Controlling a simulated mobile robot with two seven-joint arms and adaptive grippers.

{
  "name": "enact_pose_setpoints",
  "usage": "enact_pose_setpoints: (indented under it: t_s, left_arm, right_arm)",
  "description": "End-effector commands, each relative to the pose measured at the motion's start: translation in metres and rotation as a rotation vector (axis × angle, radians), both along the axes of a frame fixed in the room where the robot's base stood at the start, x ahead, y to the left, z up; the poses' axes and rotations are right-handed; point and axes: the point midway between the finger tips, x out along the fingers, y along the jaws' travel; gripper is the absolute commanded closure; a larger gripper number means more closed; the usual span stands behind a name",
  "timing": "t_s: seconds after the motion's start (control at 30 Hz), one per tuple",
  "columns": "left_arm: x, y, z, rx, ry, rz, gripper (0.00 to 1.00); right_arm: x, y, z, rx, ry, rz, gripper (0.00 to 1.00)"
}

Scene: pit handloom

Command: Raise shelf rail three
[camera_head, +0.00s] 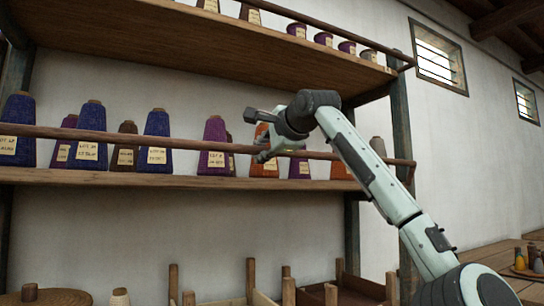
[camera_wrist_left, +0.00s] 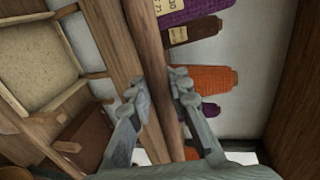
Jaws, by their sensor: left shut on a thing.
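A long brown wooden rail (camera_head: 60,133) runs across the front of the middle shelf (camera_head: 130,179), before a row of yarn cones. The rail stands a little above the shelf board. Its right end is near a dark upright post (camera_head: 403,120). My right gripper is not in view.
Purple, blue, brown and orange cones (camera_head: 156,138) stand close behind the rail. An upper shelf (camera_head: 180,45) with its own rail (camera_head: 300,17) hangs above. Wooden crates (camera_head: 345,292) stand below. White wall is free at the right.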

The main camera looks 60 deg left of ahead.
Motion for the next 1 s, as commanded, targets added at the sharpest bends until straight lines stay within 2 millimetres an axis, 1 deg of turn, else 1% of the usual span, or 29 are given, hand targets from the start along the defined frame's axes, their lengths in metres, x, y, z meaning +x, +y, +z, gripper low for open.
enact_pose_setpoints:
  t_s: [0.03,0.5,1.0]
  left_arm:
    - [0.003,0.001,0.01,0.016,-0.003,-0.008,1.0]
    - [0.005,0.028,0.013,0.017,-0.003,-0.008,1.0]
    - [0.005,0.036,0.012,0.017,-0.003,-0.006,1.0]
  right_arm:
    - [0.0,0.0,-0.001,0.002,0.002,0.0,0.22]
    - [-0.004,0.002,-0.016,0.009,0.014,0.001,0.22]
    - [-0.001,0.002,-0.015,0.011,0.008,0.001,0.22]
